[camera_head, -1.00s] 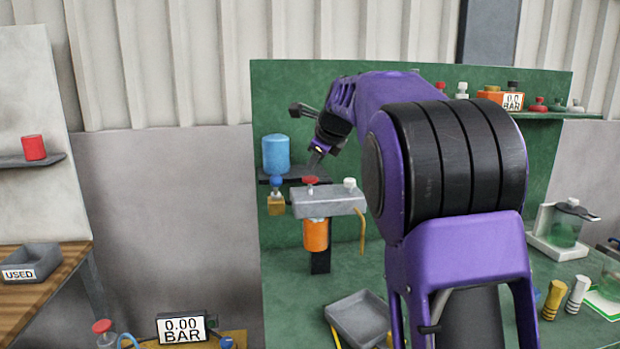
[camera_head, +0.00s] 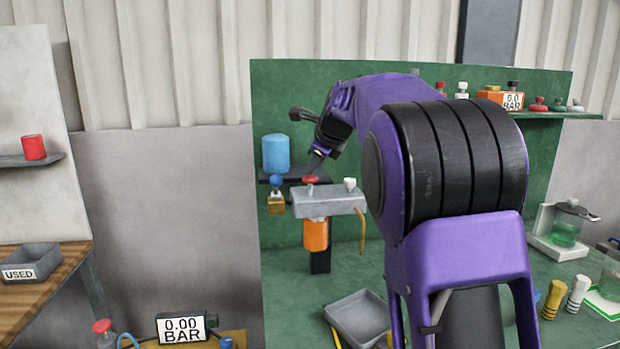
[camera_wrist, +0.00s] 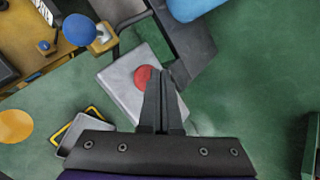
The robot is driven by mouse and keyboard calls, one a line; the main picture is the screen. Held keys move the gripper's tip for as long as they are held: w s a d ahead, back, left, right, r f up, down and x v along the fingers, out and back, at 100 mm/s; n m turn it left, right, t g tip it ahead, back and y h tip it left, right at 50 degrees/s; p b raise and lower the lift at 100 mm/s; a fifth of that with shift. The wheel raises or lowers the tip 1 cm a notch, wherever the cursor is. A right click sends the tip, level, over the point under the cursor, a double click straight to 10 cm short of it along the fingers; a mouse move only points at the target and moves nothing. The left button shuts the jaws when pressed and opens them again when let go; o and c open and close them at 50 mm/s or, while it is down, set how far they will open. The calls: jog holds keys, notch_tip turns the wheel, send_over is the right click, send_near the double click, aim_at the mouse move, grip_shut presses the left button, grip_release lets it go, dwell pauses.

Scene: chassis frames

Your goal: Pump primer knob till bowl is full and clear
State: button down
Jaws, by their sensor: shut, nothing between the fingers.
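A grey filter head (camera_head: 328,203) sits on the green panel, with a red knob (camera_head: 310,180) on its left and a white knob (camera_head: 349,184) on its right. I cannot tell by label which is the primer knob. An orange bowl (camera_head: 315,236) hangs under the head; its fill cannot be judged. My gripper (camera_head: 311,171) is shut and empty, pointing down at the red knob. In the wrist view my gripper (camera_wrist: 162,72) covers part of the head (camera_wrist: 125,82), with its tips beside the red knob (camera_wrist: 143,76). I cannot tell whether they touch. The white knob is hidden there.
A blue canister (camera_head: 276,152) stands on a dark shelf left of the head, above a blue-topped valve (camera_head: 276,190). A grey tray (camera_head: 357,318) lies below. A yellow hose (camera_head: 361,232) hangs at right.

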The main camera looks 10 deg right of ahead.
aim_at(313, 178)
jog(key=shift+f+b, duration=0.6)
jog(key=shift+f, duration=0.5)
dwell(1.1)
jog(key=shift+r, duration=0.1)
jog(key=shift+r+p, duration=1.35)
jog(key=shift+p, duration=0.15)
notch_tip(313, 178, up, 3)
jog(key=p, duration=0.3)
jog(key=shift+r, duration=1)
